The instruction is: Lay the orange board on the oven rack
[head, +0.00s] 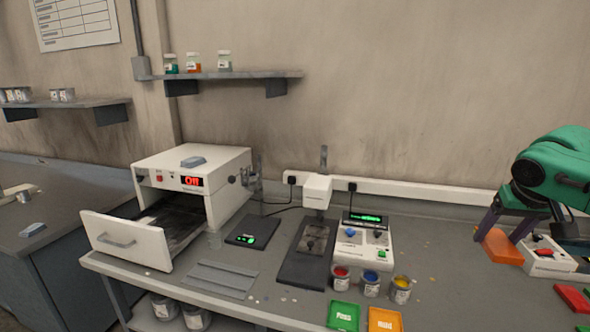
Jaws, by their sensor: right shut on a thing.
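The orange board (500,248) is at the right, held in my right gripper (506,236), which is shut on it. The board is above the bench's right part, far from the oven. The white oven (196,180) stands at the left of the bench, with a red lit display. Its drawer front (127,240) is pulled out toward the lower left. The dark oven rack (178,217) shows partly in the opening, and its inner part is hidden. My left gripper is not in view.
A microscope-like stand (310,230), a scale (252,232) and a white control box (363,243) stand mid-bench. Small paint pots (371,283), a green tray (343,317) and an orange tray (385,320) are in front. A grey folded plate (215,278) lies before the oven.

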